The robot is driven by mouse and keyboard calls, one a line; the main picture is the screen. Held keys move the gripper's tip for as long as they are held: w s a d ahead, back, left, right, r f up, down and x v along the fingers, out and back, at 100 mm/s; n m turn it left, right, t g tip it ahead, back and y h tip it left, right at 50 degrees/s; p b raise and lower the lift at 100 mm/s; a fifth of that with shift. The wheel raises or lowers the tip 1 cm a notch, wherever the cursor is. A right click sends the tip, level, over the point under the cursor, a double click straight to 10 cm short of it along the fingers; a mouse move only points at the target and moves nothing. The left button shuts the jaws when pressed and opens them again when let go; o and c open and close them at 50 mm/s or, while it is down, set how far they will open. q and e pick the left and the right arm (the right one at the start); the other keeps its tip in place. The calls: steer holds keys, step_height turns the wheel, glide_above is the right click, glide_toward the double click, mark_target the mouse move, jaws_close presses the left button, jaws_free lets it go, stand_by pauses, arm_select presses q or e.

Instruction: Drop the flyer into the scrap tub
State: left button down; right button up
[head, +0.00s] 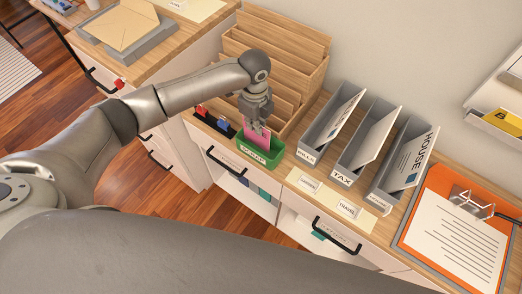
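The flyer (254,139) is a pink sheet, held upright under my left gripper (259,124). The gripper's fingers close on its upper part. The flyer's lower part is behind the front wall of the green scrap tub (263,158), which has a "SCRAP" label and stands near the counter's front edge. I cannot tell whether the flyer touches the tub's floor. My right gripper is not in view.
A stepped wooden rack (277,50) stands behind the tub. Grey files labelled bills (318,140), tax (356,150) and house (392,170) stand to the right. Small red and blue items (215,122) sit left of the tub. An orange clipboard (437,187) lies at far right.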

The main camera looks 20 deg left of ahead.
arm_select(q)
steer(key=shift+f, duration=0.1)
steer(key=c, duration=1.6)
jaws_free()
steer(key=shift+o, duration=0.2)
step_height(320, 180, up, 12)
